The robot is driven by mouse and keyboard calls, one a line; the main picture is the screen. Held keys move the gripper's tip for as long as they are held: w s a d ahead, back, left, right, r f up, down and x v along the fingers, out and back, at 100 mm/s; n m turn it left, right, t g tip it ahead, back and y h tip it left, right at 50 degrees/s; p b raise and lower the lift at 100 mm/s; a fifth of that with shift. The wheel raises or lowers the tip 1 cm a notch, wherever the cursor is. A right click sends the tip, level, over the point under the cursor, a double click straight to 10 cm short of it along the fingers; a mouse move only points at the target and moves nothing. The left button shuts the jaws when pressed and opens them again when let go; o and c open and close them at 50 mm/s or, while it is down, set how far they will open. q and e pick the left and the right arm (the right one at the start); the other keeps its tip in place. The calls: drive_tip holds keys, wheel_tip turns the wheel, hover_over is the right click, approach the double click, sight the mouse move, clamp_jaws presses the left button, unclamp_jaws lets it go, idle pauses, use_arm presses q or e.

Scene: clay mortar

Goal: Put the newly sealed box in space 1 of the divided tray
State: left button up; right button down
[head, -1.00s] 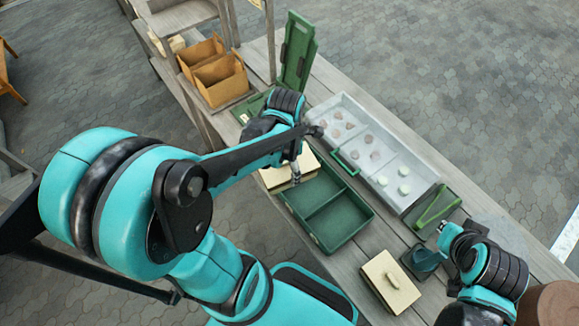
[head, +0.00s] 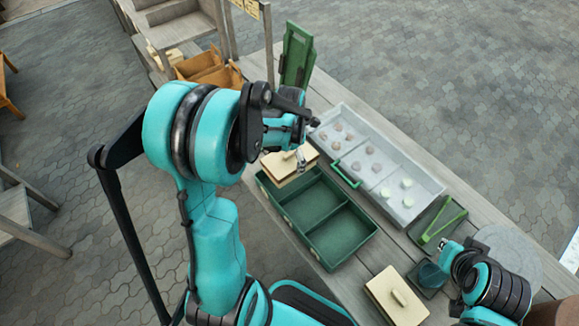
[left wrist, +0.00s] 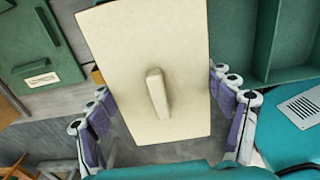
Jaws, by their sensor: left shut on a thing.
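My left gripper (head: 300,160) is shut on a cream box with a bar handle on its lid (head: 282,170). In the left wrist view the box (left wrist: 130,50) lies between the two fingers (left wrist: 162,115), with its handle in the middle. The box is at the far left end of the green divided tray (head: 352,240) and appears held up; its exact height is unclear.
A second cream box (head: 397,297) lies near the front edge. A pale tray (head: 350,125) with several small lumps stands behind the divided tray. A green stand with tongs (head: 440,222) and a dark scoop-like thing (head: 432,275) are right. An upright green panel (head: 297,55) stands at the back.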

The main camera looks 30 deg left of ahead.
use_arm(q)
wheel_tip(320, 180, down, 3)
drive_tip(key=shift+b, duration=0.55)
drive_tip(key=shift+f, duration=0.25)
drive_tip(key=shift+r, duration=0.1)
drive_tip(key=shift+f+b, duration=0.6)
drive_tip(key=shift+f, duration=0.05)
drive_tip(key=o, duration=1.2)
drive_tip(key=shift+c, duration=0.2)
drive_tip(key=shift+r, duration=0.1)
